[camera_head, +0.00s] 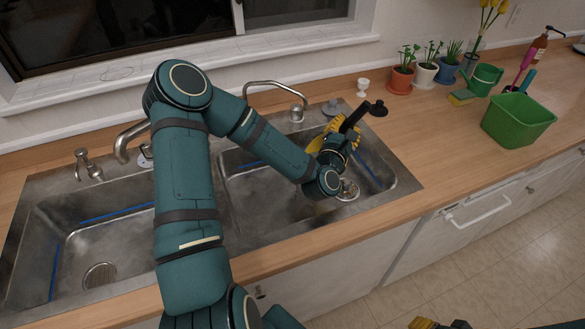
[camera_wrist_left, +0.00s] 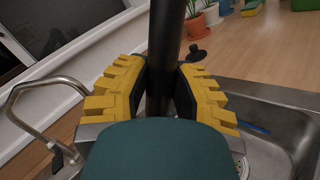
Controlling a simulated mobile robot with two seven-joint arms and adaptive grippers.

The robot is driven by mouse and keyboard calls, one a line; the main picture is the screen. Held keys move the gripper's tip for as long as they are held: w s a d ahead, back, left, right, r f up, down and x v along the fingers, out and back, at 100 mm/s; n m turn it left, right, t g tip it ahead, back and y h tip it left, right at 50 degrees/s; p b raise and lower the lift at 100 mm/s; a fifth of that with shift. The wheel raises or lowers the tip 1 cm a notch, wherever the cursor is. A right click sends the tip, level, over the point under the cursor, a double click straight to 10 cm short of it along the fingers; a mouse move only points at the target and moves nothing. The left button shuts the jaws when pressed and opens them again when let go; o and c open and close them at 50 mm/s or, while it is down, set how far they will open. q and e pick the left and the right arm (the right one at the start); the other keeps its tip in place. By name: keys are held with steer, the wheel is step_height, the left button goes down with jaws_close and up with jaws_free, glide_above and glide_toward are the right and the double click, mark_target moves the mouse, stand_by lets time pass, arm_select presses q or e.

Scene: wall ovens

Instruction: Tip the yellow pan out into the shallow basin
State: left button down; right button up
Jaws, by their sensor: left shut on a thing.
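My left gripper (camera_head: 343,137) is shut on a black handle, which also shows between its yellow finger pads in the left wrist view (camera_wrist_left: 166,55). My right gripper (camera_head: 440,324) is barely in view at the bottom edge.
The left basin (camera_head: 125,240) has its own drain. Faucets (camera_head: 275,86) stand behind the sink. On the counter to the right are a white egg cup (camera_head: 363,87), potted plants (camera_head: 401,78), a green watering can (camera_head: 482,80) and a green tub (camera_head: 517,120). The counter's front right is clear.

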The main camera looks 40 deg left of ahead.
arm_select(q)
steer(key=shift+r, duration=0.25)
steer(key=shift+s+a+r+n, duration=0.15)
steer(key=shift+s+a+n, duration=0.1)
steer(key=shift+a+n, duration=0.15)
steer(key=shift+p, duration=0.3)
steer(key=shift+r, duration=0.1)
steer(key=shift+s, duration=0.1)
steer(key=shift+s+a+r+n, duration=0.1)
steer(key=shift+a+n, duration=0.2)
steer(key=shift+r, duration=0.1)
steer(key=shift+s+a, duration=0.1)
steer(key=shift+s+a+r+n+t+y+p, duration=0.2)
steer(key=shift+a+r+n+t+y+p, duration=0.1)
steer(key=shift+n+p, duration=0.1)
